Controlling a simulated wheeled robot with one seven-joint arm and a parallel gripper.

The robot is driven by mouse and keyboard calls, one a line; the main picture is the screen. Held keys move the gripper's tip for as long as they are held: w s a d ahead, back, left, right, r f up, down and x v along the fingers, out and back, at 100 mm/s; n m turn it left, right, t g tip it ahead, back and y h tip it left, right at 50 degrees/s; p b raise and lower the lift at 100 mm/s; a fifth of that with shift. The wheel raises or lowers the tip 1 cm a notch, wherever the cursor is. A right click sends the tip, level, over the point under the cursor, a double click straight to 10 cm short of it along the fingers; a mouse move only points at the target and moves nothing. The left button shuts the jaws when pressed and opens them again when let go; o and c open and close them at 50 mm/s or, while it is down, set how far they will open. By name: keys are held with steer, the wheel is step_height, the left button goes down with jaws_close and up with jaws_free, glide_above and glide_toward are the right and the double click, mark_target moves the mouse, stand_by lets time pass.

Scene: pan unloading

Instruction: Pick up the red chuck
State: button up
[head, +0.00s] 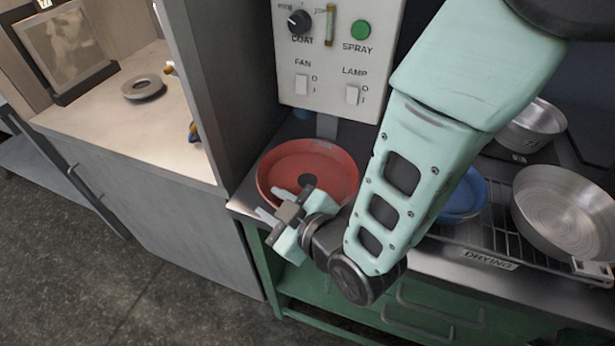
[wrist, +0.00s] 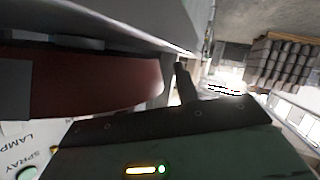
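The red chuck (head: 325,160) is a round, shallow red dish with a raised rim and a small dark hub. It lies on the metal counter below the switch panel. Its red side also fills the left of the wrist view (wrist: 90,85). My gripper (head: 272,207) is in front of the chuck's near left rim, overlapping it in the head view. Two prongs show apart, with nothing seen between them. In the wrist view one dark finger (wrist: 185,82) shows just beyond the red edge. Contact cannot be told. My arm and gripper hide the chuck's near right edge.
The panel (head: 340,60) stands close behind the chuck. A grey partition (head: 215,80) rises to its left. A blue dish (head: 466,198) and a metal pan (head: 565,210) are on the drying rack at right.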

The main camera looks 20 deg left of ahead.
jaws_close()
